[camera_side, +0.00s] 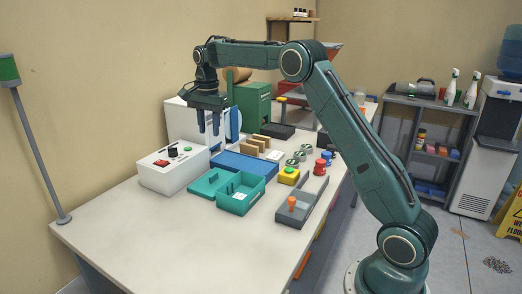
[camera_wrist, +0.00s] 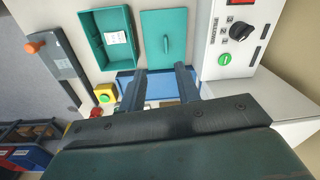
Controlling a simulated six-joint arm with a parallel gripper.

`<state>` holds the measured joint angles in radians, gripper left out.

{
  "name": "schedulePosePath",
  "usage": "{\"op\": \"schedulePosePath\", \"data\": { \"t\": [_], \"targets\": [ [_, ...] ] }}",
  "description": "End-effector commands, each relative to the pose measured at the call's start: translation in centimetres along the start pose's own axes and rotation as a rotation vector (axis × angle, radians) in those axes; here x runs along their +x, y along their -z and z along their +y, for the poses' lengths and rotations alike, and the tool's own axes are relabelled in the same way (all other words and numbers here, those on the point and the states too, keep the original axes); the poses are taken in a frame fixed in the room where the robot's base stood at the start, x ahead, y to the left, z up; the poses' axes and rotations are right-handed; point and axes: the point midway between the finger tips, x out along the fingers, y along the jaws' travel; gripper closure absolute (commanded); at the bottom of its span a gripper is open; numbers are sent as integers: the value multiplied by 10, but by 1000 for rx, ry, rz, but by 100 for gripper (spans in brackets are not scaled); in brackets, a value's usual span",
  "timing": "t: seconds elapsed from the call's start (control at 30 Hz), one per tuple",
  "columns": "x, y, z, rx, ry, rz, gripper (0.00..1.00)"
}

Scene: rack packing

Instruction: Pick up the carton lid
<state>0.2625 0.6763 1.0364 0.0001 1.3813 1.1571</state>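The carton lid (camera_wrist: 164,52) is a flat teal panel with a small upright handle. It lies beside the open teal carton (camera_wrist: 95,50), which has a white label inside. In the side view the lid (camera_side: 207,183) lies on the table left of the carton (camera_side: 240,203). My gripper (camera_side: 208,130) hangs high above the back of the table, fingers pointing down, apart from the lid. In the wrist view my gripper (camera_wrist: 160,69) is open with nothing between its fingers, and the lid lies beyond the fingertips.
A white control box (camera_side: 174,168) with a black knob stands left of the lid. A blue tray (camera_side: 245,166) lies behind the lid and carton. A grey rack (camera_side: 302,202) with an orange knob and a yellow button box (camera_side: 289,177) are to the right. The front of the table is clear.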

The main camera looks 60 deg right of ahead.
Motion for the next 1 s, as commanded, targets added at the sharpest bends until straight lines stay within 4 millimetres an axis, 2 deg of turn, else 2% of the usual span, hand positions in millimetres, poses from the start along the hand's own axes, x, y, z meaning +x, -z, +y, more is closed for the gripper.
{"op": "schedulePosePath", "data": {
  "t": [0.03,0.13,0.3,0.67,0.87,1.0],
  "targets": [
    [11,6,-5,31,-12,-5,67],
    [25,16,-11,86,-27,-10,67],
    [39,24,-16,141,-43,-15,67],
    [46,26,-17,152,-46,-16,67],
    [66,25,-16,152,-48,-17,67],
    [87,25,-15,151,-48,-17,67]
  ]
}}
